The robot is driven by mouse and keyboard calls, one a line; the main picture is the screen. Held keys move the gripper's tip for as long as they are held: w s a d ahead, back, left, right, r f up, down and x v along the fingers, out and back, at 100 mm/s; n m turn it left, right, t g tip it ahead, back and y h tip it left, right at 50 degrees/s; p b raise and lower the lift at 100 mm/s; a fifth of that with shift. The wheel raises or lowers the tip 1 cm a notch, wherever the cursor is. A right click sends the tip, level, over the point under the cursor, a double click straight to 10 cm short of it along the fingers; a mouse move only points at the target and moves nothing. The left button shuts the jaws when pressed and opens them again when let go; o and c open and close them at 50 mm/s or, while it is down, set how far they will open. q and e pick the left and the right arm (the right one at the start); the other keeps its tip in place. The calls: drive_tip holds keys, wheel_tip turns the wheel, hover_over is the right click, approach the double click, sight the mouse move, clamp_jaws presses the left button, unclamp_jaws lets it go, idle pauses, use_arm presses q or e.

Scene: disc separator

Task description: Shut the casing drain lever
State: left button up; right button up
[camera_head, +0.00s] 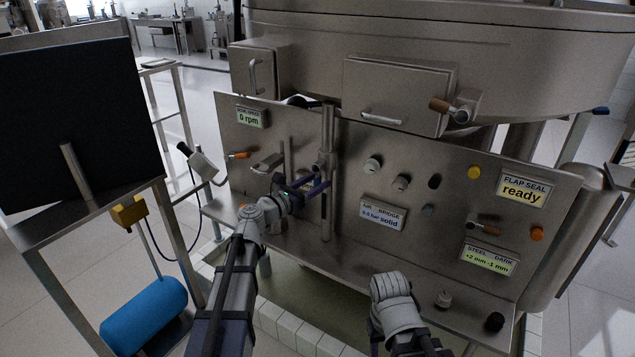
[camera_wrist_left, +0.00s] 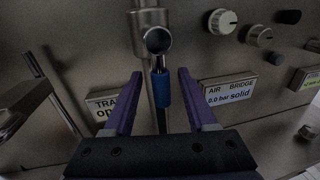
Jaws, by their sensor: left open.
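A lever with a blue grip (camera_wrist_left: 162,88) hangs down from a round metal hub (camera_wrist_left: 158,40) on a vertical pipe. The pipe (camera_head: 328,150) stands in front of the steel panel in the head view. My left gripper (camera_head: 313,186) is open at this pipe. In the left wrist view its purple fingers (camera_wrist_left: 160,75) stand on either side of the blue grip, with visible gaps. I cannot tell whether the grip lies fully between the fingertips in depth. A label starting "TRA" (camera_wrist_left: 103,104) is partly hidden by the left finger; its second line starts "op".
The panel carries an "AIR BRIDGE" display (camera_head: 382,215), several knobs, and a "FLAP SEAL ready" display (camera_head: 524,187). A slanted metal bar (camera_wrist_left: 58,92) is left of my fingers. My right arm (camera_head: 395,303) is low in front of the panel's ledge; its fingers are hidden.

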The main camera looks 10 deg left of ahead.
use_arm(q)
drive_tip(key=shift+w+d, duration=0.25)
drive_tip(key=shift+w, duration=0.15)
clamp_jaws()
idle(1.3)
